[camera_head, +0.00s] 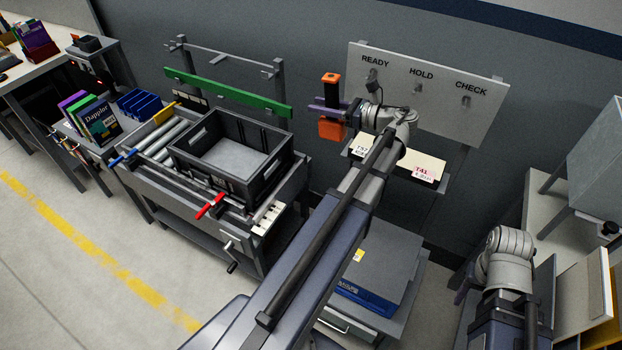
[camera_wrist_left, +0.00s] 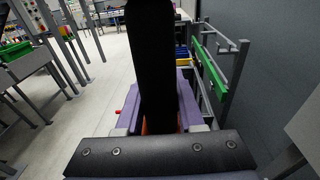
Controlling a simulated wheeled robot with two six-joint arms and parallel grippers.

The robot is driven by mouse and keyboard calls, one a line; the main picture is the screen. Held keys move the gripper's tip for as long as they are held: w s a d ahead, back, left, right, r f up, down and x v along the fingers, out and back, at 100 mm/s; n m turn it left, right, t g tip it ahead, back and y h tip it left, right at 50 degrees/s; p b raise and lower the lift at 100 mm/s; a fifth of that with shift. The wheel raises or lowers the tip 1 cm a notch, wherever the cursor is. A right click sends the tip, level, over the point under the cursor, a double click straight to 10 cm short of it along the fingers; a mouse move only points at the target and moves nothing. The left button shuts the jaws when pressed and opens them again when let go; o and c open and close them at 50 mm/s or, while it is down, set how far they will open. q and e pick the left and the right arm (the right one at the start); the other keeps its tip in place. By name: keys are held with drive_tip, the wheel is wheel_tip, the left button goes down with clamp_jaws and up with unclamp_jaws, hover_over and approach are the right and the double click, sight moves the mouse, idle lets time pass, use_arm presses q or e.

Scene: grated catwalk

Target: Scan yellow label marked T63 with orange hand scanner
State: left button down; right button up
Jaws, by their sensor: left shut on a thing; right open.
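My left gripper (camera_head: 328,108), with purple fingers, is shut around the dark handle of the orange hand scanner (camera_head: 331,129). It holds the scanner upright in the air in front of the wall, left of the label board. In the left wrist view the scanner's dark handle (camera_wrist_left: 152,65) stands between the purple fingers, with a little orange below. A small yellow label (camera_head: 358,256) lies on a grey box below my left arm; its text is too small to read. My right arm shows at the lower right, but I cannot see its gripper.
A shelf under the READY, HOLD, CHECK board (camera_head: 425,95) carries a white tag reading T57 (camera_head: 361,149) and a red-printed T41 tag (camera_head: 424,173). A black crate (camera_head: 275,171) sits on the roller table to the left. A green rail (camera_head: 225,92) stands behind it.

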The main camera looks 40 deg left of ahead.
use_arm(q)
drive_tip(key=s+f+h+b, duration=0.1)
drive_tip(key=s+f+b, duration=0.1)
drive_tip(key=f+b, duration=0.2)
drive_tip(key=s+f+t+h+b, duration=0.1)
drive_tip(key=f+b, duration=0.3)
drive_tip(key=f, duration=0.6)
drive_tip(key=s+f+t+h+b, duration=0.1)
drive_tip(key=s+f+b, duration=0.2)
drive_tip(key=f, duration=0.4)
drive_tip(key=shift+s+a+f+m+h+b, duration=0.15)
drive_tip(key=shift+s+f+m+h+b, duration=0.15)
drive_tip(key=shift+s+h+b, duration=0.15)
drive_tip(key=shift+s, duration=0.1)
